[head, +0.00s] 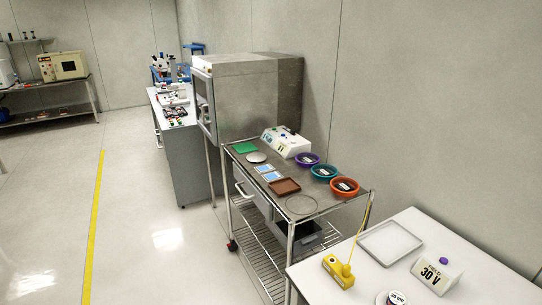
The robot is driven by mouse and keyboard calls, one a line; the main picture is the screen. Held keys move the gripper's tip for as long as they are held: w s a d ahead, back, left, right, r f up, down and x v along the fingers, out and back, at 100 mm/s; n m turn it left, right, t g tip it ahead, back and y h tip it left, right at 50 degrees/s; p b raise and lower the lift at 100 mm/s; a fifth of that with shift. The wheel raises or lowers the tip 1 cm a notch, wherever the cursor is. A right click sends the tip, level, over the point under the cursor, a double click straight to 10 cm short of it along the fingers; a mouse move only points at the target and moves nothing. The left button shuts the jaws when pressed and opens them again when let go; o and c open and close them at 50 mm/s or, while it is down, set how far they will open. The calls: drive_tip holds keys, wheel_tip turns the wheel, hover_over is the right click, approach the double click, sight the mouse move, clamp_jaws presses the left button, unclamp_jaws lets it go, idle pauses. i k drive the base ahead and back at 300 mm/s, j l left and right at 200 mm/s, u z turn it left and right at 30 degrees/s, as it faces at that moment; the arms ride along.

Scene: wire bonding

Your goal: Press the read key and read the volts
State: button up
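A white wedge-shaped box (436,272) stands on the white table at the lower right. Its front face reads "30 V" under a smaller line too small to read surely. A purple knob or button (443,261) sits on its top. To its left is a yellow device (338,271) with a dark spot on its side and a thin yellow rod rising from it. I cannot tell which part is the read key. A round white-topped item (396,298) with small dark lettering is cut by the bottom edge. My gripper is not in view.
An empty grey tray (390,243) lies on the white table (325,262). A steel cabinet stands behind. The floor at left is clear, with a yellow line.

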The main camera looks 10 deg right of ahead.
sight(443, 260)
drive_tip(key=z, duration=1.65)
